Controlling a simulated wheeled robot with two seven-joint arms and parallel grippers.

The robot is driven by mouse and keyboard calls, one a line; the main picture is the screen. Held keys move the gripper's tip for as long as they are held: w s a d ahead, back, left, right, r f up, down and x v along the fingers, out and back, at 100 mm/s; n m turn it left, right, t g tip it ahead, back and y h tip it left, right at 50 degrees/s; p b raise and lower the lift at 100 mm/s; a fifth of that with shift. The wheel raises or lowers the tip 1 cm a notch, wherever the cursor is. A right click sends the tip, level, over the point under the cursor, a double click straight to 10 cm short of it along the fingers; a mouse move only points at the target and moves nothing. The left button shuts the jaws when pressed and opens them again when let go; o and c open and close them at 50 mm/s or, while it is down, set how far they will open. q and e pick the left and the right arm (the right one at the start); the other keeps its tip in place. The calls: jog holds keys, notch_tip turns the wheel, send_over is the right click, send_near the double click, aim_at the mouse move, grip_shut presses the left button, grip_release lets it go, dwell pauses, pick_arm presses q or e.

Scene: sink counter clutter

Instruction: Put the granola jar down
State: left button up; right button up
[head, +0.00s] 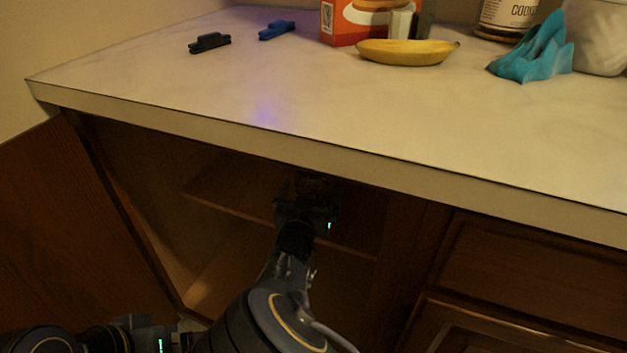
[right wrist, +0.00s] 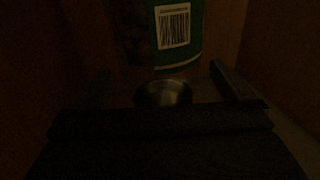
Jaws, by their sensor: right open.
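The granola jar (right wrist: 178,35) appears to be the upright round container with a dark green, barcoded label in the dim right wrist view. Its top is cut off by the frame. My right gripper (right wrist: 170,86) is open, its fingers apart to left and right of the view, with the jar ahead between them. In the head view my right gripper (head: 306,200) is inside the open cabinet under the counter, by the shelf, and the jar cannot be made out there. Part of my left arm shows at the lower left; its finger opening is unclear.
The cabinet shelf (head: 235,205) and side walls close in around my right arm. The counter edge (head: 300,160) runs just above it. On the counter are a banana (head: 405,52), an orange box (head: 340,22), a teal cloth (head: 535,52) and dark clips (head: 210,43). A small round metallic thing (right wrist: 163,94) shows low between the fingers.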

jog(key=s+a+p, duration=0.1)
jog(key=s+p, duration=0.1)
jog(key=s, duration=0.6)
jog(key=shift+a, duration=0.3)
